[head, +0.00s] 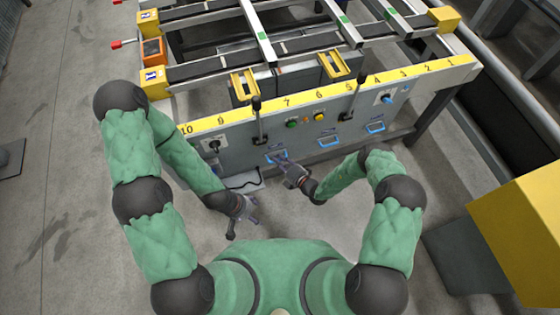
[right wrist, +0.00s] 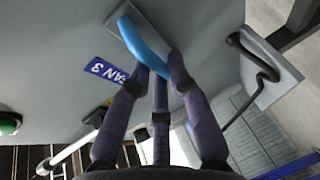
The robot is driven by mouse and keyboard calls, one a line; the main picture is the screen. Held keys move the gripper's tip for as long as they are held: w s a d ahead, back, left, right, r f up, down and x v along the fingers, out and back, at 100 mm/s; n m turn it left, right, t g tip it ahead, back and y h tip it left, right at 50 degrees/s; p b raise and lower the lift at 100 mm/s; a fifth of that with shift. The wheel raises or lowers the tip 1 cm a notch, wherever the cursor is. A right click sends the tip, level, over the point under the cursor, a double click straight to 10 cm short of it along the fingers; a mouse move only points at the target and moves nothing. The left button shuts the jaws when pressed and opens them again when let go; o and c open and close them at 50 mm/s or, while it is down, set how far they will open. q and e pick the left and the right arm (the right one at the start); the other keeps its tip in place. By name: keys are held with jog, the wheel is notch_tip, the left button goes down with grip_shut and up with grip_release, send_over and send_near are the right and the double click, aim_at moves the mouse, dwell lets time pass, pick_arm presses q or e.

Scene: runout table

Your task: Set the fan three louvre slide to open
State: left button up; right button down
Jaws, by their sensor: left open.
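The fan three louvre slide has a blue bow handle (head: 275,156) on a pale plate low on the grey panel. It is large in the right wrist view (right wrist: 143,42), beside a blue "FAN 3" label (right wrist: 105,71). My right gripper (head: 281,162) is at this handle. In the right wrist view its fingertips (right wrist: 162,66) lie on both sides of the handle's lower part. The fingers hide some of the handle, and I cannot tell whether they are closed on it. My left gripper (head: 244,222) is open and empty, lower and apart from the panel.
Two more blue handles (head: 329,141) (head: 375,127) are to the right along the panel. Black levers (head: 260,125) (head: 350,98), a green button (head: 292,124) and a yellow button (head: 320,116) are above. A black hooked lever (right wrist: 258,58) shows near the right wrist.

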jog(key=s+d+p, duration=0.1)
jog(key=s+d, duration=0.1)
jog(key=s, duration=0.5)
jog(key=shift+s+d, duration=0.25)
jog(key=c, duration=1.1)
grip_release()
jog(key=shift+c, duration=0.2)
jog(key=v, duration=1.2)
